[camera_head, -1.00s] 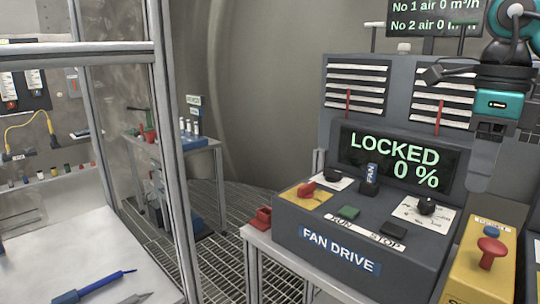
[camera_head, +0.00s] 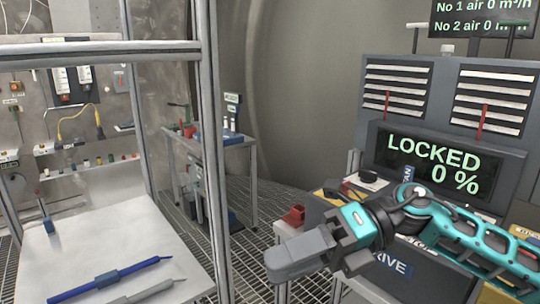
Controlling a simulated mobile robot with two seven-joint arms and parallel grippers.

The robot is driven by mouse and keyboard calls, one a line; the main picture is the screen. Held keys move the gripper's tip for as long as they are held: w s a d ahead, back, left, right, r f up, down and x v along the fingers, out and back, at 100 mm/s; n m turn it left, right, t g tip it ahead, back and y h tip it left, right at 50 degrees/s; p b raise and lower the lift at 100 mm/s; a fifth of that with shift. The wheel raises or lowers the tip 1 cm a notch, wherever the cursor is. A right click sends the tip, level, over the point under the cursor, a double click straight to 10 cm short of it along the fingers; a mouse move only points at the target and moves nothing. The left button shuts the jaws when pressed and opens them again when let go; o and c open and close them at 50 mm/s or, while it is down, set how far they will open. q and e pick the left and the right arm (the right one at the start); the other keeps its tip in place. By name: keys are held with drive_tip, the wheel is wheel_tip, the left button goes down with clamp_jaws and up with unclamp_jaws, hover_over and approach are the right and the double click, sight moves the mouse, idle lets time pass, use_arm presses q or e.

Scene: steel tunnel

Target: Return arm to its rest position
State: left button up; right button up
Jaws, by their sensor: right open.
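My right arm (camera_head: 465,235) comes in from the right, teal and dark grey, and reaches across the front of the fan drive console (camera_head: 440,125). My right gripper (camera_head: 298,256) points to the left in front of the console's left edge. Its fingers are seen nearly side-on and overlap; it is open, with no object visible in it. The arm hides most of the console's buttons and part of its name plate. The console display (camera_head: 432,165) reads LOCKED 0 %. My left gripper is not in view.
A metal frame post (camera_head: 212,150) stands left of the gripper. A pale bench (camera_head: 105,235) holds a blue pen-like tool (camera_head: 110,279) and a grey one (camera_head: 148,292). A small table (camera_head: 215,146) stands behind on the grating floor. A red object (camera_head: 293,216) sits close behind the gripper.

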drive_tip(key=w+d+f+m+t, duration=0.15)
drive_tip(key=f+m+t, duration=0.25)
drive_tip(key=m+t, duration=0.45)
drive_tip(key=w+d+f+m+t+h, duration=0.1)
drive_tip(key=w+f+m+t, duration=0.4)
drive_tip(key=m, duration=0.6)
drive_tip(key=d+f+m+t, duration=0.1)
drive_tip(key=f+m+t, duration=0.2)
drive_tip(key=m+t, duration=0.6)
drive_tip(key=s+d+f+m+g+h, duration=0.2)
drive_tip(key=s+d+f+m+h, duration=0.2)
drive_tip(key=f, duration=0.4)
drive_tip(key=s+d+f+m+g+h, duration=0.2)
drive_tip(key=s+d+f+m+h, duration=0.2)
drive_tip(key=f, duration=0.4)
drive_tip(key=s+d+f+m+g+h, duration=0.3)
drive_tip(key=s+f+m, duration=0.2)
drive_tip(key=f, duration=0.4)
drive_tip(key=shift+s+d+h, duration=0.4)
drive_tip(key=shift+s, duration=0.3)
drive_tip(key=shift+r+m, duration=0.1)
drive_tip(key=shift+m, duration=0.15)
